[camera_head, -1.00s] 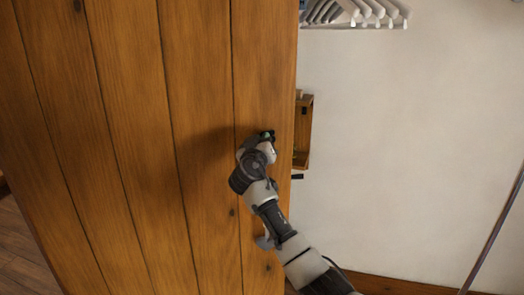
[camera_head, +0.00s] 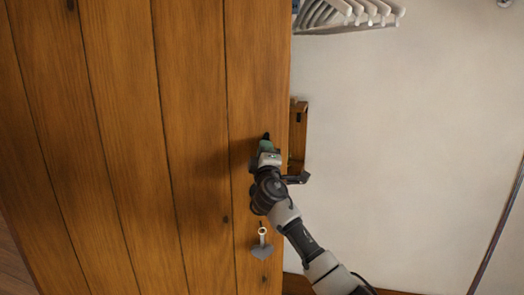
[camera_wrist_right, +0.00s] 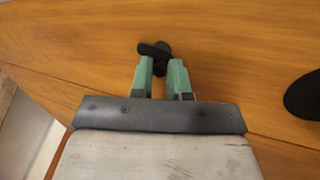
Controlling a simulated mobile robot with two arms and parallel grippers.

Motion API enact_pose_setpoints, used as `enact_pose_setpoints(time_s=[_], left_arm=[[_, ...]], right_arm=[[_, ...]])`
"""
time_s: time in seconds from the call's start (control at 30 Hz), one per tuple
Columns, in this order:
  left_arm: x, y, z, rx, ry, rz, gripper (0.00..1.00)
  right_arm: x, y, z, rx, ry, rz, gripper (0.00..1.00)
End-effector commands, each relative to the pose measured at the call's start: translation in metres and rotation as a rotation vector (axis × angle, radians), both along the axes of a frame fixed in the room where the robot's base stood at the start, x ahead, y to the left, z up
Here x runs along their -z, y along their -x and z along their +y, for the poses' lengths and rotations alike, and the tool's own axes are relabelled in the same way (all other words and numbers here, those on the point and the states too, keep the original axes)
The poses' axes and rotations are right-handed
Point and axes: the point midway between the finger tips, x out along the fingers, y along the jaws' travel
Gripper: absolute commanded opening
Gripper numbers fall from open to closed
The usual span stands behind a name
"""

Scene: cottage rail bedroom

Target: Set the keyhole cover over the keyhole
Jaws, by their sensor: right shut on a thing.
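The wooden door (camera_head: 190,110) fills the left of the head view. My right gripper (camera_head: 266,141) is at its face near the right edge. In the right wrist view its green fingers (camera_wrist_right: 162,76) are close together, with a small dark piece at their tips against the wood, which looks like the keyhole cover (camera_wrist_right: 154,48). It reads as an elongated dark flap overlapping a rounder dark part. In the head view it is only a dark speck at the fingertips. The keyhole cannot be made out there. My left gripper is out of view.
A grey spade-shaped piece with a pale ring (camera_head: 262,247) hangs on the door below my wrist. A dark oval (camera_wrist_right: 305,95) shows at the right of the wrist view. White hangers (camera_head: 350,12) and a small wooden box (camera_head: 298,130) are beyond the door edge.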

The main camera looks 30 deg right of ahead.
Motion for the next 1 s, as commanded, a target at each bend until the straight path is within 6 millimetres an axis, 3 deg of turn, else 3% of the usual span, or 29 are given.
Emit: enact_pose_setpoints(time_s=[0.5, 1.0], left_arm=[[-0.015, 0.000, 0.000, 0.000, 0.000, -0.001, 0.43], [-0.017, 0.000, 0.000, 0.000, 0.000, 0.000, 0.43]], right_arm=[[0.002, 0.005, -0.011, 0.000, 0.300, 0.145, 0.00], [0.003, 0.006, -0.012, -0.001, 0.352, 0.170, 0.00]])
